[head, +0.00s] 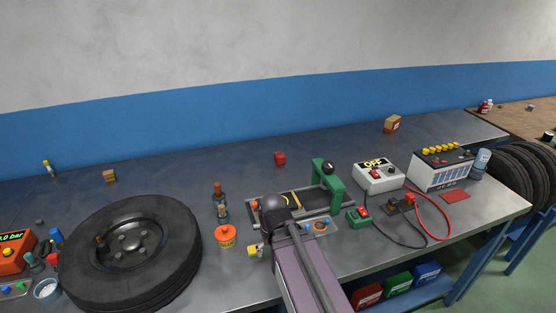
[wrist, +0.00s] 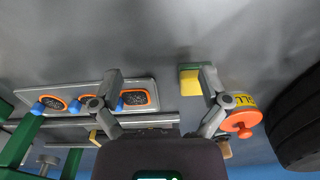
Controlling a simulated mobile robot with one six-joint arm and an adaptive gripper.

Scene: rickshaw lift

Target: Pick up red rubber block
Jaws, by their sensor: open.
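A small red block (head: 280,158) sits on the grey workbench (head: 150,200) in the head view, towards the back and left of the green clamp frame. I cannot make it out in the wrist view. My gripper (wrist: 162,85) is open in the wrist view, its two fingers spread wide with nothing held between them. A yellow block-like piece (wrist: 190,80) shows beside the right finger; I cannot tell whether they touch. In the head view my arm reaches over the bench and hides the fingers; its dark end lies in front of the red block.
A green-framed fixture (head: 332,185) stands right of the red block. An orange-capped can (head: 225,236) and a large tyre (head: 130,285) are left of my arm. A power box (head: 378,177), battery (head: 443,170) and cables are at right. The bench behind the red block is clear.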

